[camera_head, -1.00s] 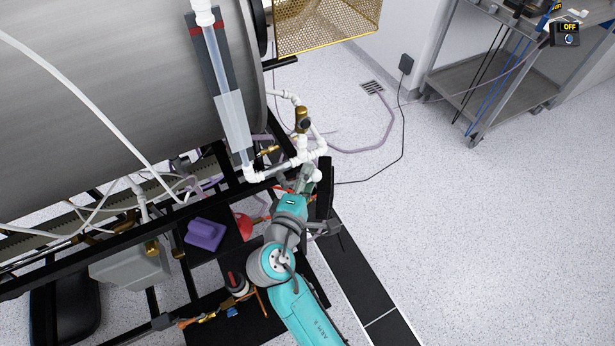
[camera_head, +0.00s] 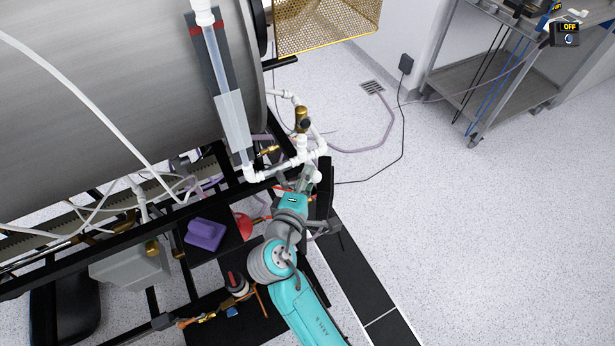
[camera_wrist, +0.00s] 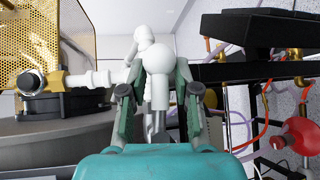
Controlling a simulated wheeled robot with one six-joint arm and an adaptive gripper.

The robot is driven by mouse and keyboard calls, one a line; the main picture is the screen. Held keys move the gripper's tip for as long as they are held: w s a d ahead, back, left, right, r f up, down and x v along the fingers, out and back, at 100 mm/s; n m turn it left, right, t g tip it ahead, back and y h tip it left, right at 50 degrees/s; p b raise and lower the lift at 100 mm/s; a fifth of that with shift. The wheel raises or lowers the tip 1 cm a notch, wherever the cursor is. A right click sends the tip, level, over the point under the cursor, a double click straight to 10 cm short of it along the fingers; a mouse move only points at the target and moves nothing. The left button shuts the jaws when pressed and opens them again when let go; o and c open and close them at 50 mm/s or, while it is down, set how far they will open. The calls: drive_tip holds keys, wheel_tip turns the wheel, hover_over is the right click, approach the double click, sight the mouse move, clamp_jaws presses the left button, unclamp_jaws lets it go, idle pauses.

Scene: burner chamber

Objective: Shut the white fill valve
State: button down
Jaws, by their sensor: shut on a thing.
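The white fill valve (camera_wrist: 160,60) shows in the wrist view as a rounded white body with a white stem below it. The two green-grey fingers of my gripper (camera_wrist: 163,75) stand on either side of it and are shut on it. In the head view my gripper (camera_head: 307,179) is at the lower end of the white pipework, with a small white part of the valve (camera_head: 315,177) showing beside it. The fingers and wrist hide much of the valve there. I cannot tell how far the valve is turned.
White pipes (camera_head: 283,168) with a brass fitting (camera_head: 302,120) run just beyond my gripper. A large steel cylinder (camera_head: 120,80) fills the upper left. Black frame rails, a purple object (camera_head: 205,234) and a red flask (camera_wrist: 299,135) are close by. Open floor lies to the right.

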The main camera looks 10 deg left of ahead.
drive_tip(key=s+a+f+m+g+y, duration=0.3)
drive_tip(key=a+f+m+g+y, duration=0.1)
drive_tip(key=m+g+y, duration=0.3)
drive_tip(key=shift+a+f+m+g+y, duration=0.25)
drive_tip(key=shift+f+m+g+y, duration=0.25)
drive_tip(key=shift+g+y, duration=0.75)
drive_tip(key=shift+f, duration=0.1)
idle(0.4)
drive_tip(key=c, duration=1.1)
unclamp_jaws()
drive_tip(key=shift+s, duration=0.1)
drive_tip(key=v, duration=1.2)
